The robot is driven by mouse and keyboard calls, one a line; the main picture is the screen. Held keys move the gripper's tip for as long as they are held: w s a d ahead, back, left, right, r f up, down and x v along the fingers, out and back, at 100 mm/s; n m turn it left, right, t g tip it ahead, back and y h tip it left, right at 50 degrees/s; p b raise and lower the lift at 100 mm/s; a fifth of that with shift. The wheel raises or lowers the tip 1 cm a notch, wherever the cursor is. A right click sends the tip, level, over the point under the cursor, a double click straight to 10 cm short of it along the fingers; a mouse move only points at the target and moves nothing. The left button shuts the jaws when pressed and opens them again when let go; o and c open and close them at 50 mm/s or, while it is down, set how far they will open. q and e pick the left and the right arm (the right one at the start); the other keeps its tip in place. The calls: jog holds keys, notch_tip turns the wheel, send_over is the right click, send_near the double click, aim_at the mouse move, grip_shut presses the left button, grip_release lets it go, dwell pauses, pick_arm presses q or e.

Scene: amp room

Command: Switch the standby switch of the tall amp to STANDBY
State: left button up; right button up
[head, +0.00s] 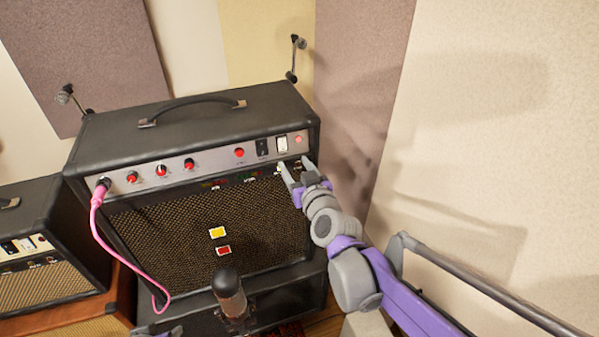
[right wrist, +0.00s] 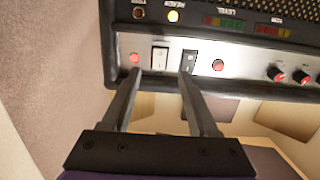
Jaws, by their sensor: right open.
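The tall amp (head: 190,150) is black with a silver control panel and stands upright in the middle of the head view. Near the panel's right end are a black switch (head: 262,148), a white switch (head: 281,144) and a lit red lamp (head: 298,139). The switch labels are too small to read. My right gripper (head: 293,168) is open and empty just below these. In the upside-down right wrist view, the white switch (right wrist: 159,57) lies between the fingertips (right wrist: 161,73). One fingertip is near the lamp (right wrist: 134,58), the other overlaps the black switch (right wrist: 188,60). Contact is unclear.
A pink cable (head: 95,220) hangs from the panel's left end. A microphone (head: 230,292) stands before the amp's lower front. A smaller amp (head: 50,235) is at left. The wall (head: 450,140) rises at right.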

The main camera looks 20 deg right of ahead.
jog(key=shift+s+r, duration=0.2)
jog(key=shift+s, duration=1.35)
jog(key=s+f+g, duration=1)
jog(key=s+f, duration=0.6)
jog(key=s, duration=0.4)
jog(key=shift+s+h, duration=0.2)
jog(key=shift+h, duration=0.1)
jog(key=shift+d, duration=0.1)
